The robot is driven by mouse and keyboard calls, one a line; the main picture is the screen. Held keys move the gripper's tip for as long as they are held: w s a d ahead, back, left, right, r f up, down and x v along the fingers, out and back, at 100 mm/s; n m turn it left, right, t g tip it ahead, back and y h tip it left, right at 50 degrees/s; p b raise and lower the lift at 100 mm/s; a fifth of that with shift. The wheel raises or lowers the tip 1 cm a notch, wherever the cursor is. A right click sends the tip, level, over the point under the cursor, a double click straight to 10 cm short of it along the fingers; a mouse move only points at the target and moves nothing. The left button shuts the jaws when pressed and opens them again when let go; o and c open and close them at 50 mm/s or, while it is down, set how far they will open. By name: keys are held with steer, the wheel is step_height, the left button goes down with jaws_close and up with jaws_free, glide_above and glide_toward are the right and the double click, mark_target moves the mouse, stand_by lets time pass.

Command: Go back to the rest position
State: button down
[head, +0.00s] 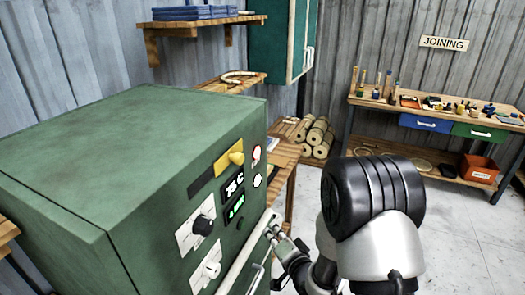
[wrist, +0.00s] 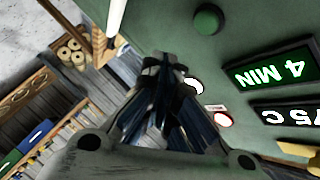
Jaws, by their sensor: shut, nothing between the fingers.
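My gripper (head: 274,232) is shut and empty, low in front of the control face of a green machine (head: 140,150), close to its long pale handle bar (head: 245,252). I cannot tell whether the fingertips touch the machine. The gripper (wrist: 165,65) points at the green panel in the wrist view, its fingers together. That view shows a green button (wrist: 207,19), a display (wrist: 272,73) reading 4 MIN and another display (wrist: 288,116) reading 75 C.
A workbench (head: 361,100) with tools, drawers and a red bin (head: 479,168) stands at the back right. Rolled bundles (head: 316,137) lie by the back wall, under a green cabinet (head: 278,40). A wooden table (head: 284,158) is just behind the machine. Open floor (head: 462,225) is at right.

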steer(key=s+d+r+n+g+h+b, duration=0.2)
steer(key=s+d+r+n+g+h, duration=0.15)
steer(key=s+d+r+h, duration=0.55)
steer(key=s+d+r+n+g+y, duration=0.1)
steer(key=s+d+r+g, duration=0.1)
steer(key=s, duration=1)
steer(key=s+d+r+n+g+y, duration=0.1)
steer(key=s+d+r+n+g, duration=0.1)
steer(key=s, duration=1)
steer(key=shift+s+d+r+g+b, duration=0.2)
steer(key=shift+d+r+g+b, duration=0.25)
steer(key=shift+d+r+g, duration=0.3)
